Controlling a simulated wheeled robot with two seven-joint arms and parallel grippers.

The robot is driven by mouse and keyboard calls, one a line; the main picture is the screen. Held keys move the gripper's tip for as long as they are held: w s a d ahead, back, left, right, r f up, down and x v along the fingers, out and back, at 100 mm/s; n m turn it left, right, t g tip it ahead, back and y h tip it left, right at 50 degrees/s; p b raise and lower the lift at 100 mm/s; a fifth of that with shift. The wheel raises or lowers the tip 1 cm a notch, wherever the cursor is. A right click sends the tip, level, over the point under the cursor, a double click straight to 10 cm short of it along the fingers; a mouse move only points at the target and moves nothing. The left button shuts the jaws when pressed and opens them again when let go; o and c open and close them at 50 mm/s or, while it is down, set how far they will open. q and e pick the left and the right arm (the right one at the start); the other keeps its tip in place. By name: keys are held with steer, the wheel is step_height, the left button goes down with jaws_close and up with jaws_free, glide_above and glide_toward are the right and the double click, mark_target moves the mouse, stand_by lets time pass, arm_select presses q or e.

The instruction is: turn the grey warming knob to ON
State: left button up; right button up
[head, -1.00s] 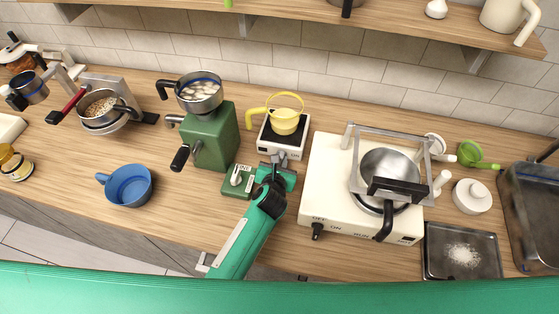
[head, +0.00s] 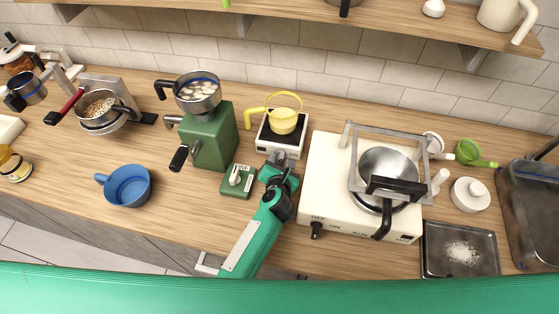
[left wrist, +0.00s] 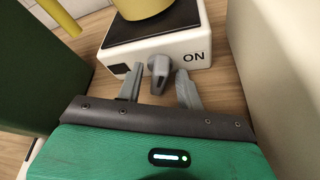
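The white warmer (head: 291,151) with a black top carries a yellow kettle (head: 284,121). Its front shows in the left wrist view (left wrist: 150,52), with "ON" printed right of the grey warming knob (left wrist: 160,69). The knob's grip stands roughly upright, tilted slightly. My left gripper (left wrist: 159,88) is open, one finger on either side of the knob, with the fingertips just short of it or beside it; I cannot tell if they touch. In the head view my left gripper (head: 277,160) is at the warmer's front and largely hides the knob. My right gripper is not in view.
A green grinder (head: 213,138) and a small green switch box (head: 238,181) stand left of the gripper. A cream stove (head: 325,180) with a pan (head: 386,165) stands close on the right. A blue pot (head: 128,186) is farther left, with bare counter between.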

arm_select(q)
steer(key=shift+r+p, duration=0.5)
steer(key=shift+p, duration=0.05)
step_height(320, 180, up, 19)
steer(key=p, duration=0.7)
steer(key=shift+a, duration=0.1)
